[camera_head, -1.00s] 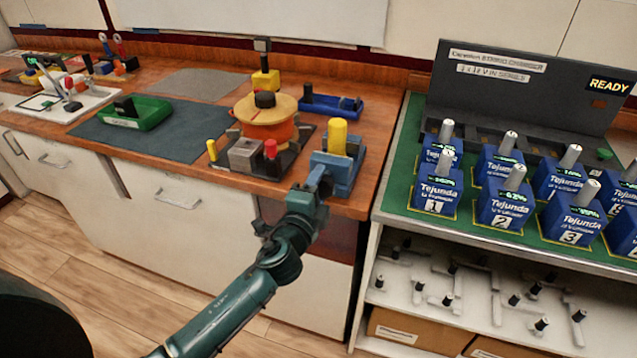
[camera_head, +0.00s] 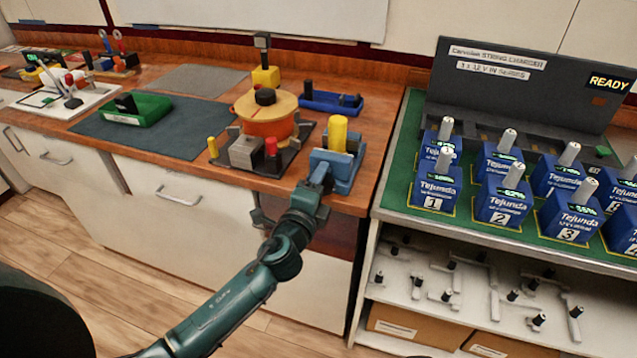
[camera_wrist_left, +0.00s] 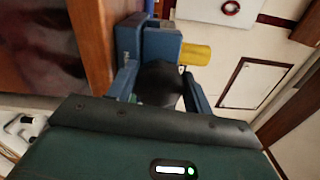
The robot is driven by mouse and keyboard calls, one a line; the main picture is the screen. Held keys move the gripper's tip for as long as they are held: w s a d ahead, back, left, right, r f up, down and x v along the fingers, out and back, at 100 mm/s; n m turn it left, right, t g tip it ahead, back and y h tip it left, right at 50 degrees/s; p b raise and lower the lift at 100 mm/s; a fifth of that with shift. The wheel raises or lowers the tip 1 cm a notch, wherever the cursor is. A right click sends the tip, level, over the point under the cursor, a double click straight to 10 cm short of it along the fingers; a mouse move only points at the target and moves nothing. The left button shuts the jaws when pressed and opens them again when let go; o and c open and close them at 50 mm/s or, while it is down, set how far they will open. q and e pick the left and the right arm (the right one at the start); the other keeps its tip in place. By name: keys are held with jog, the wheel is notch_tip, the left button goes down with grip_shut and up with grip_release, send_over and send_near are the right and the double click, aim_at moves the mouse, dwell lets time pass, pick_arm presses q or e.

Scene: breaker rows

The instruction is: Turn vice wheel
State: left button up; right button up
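A blue vice (camera_head: 344,168) stands at the front right edge of the wooden bench. A yellow cylinder (camera_head: 338,134) stands upright in it; in the left wrist view the cylinder (camera_wrist_left: 195,54) points right. My left gripper (camera_head: 318,178) is at the vice's front. In the left wrist view the dark round vice wheel (camera_wrist_left: 160,82) sits between the two fingers of my left gripper (camera_wrist_left: 162,90), which press close on either side of it. The gripper hides the wheel in the head view. My right gripper is not in view.
Left of the vice is a dark base with an orange and tan drum (camera_head: 266,115), a grey block and small knobs. A blue tray (camera_head: 331,102) lies behind. A green bin (camera_head: 136,110) lies on a mat. To the right, a charger bench (camera_head: 400,208) holds several blue batteries.

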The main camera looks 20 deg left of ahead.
pick_arm(q)
jog(key=o, duration=0.4)
jog(key=shift+s+a+b, duration=0.15)
jog(key=shift+s+b, duration=0.35)
jog(key=shift+s, duration=2.8)
jog(key=shift+s+a+b, duration=0.1)
jog(key=shift+s+b, duration=0.4)
jog(key=shift+s, duration=2.8)
